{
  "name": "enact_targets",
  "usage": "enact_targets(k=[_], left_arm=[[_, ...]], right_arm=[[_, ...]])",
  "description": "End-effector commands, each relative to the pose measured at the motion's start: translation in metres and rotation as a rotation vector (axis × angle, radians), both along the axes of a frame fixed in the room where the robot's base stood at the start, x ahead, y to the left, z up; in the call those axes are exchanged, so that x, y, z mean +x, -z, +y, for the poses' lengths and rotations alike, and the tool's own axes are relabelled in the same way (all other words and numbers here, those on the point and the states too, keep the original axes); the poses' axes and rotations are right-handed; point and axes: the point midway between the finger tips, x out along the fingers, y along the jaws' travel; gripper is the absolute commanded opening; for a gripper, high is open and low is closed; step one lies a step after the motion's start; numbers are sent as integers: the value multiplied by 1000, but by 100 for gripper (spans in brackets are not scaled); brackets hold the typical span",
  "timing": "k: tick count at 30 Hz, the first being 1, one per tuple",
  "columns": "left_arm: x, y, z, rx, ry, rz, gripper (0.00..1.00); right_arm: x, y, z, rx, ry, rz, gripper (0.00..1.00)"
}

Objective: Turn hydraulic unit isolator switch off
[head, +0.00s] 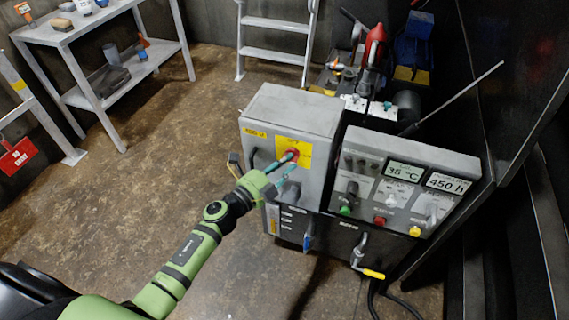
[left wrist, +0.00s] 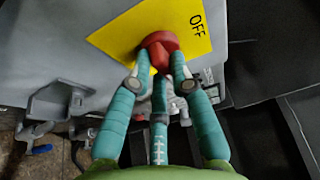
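The isolator switch is a red rotary knob (head: 292,154) on a yellow plate (head: 297,146) on the front of a grey cabinet (head: 285,110). In the left wrist view the red knob (left wrist: 158,48) sits on the yellow plate (left wrist: 125,32), with the word OFF printed near its right corner. My left gripper (head: 288,165) is at the knob. In the left wrist view my left gripper's fingers (left wrist: 158,75) are apart, one on each side of the knob's lower part. Whether they press on it cannot be told. My right gripper is not in view.
A control panel (head: 408,183) with displays, buttons and a knob stands right of the cabinet. A yellow-tipped lever (head: 372,273) juts out below it. A grey shelf (head: 85,100) and a ladder (head: 277,25) stand behind.

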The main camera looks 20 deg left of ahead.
Motion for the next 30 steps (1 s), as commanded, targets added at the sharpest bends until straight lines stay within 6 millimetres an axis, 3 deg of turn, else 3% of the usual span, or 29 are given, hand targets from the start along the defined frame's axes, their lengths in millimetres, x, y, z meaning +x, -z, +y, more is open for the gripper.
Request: enact_targets(k=[11, 22, 26, 30], left_arm=[[0, 2, 0, -48, -1, 1, 0], [0, 7, -2, -312, -1, 10, 0], [0, 7, -2, -436, -1, 14, 0], [0, 7, -4, -569, -2, 18, 0]], right_arm=[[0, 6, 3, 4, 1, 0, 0], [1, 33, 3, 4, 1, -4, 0], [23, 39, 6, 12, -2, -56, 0], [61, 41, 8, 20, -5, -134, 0]])
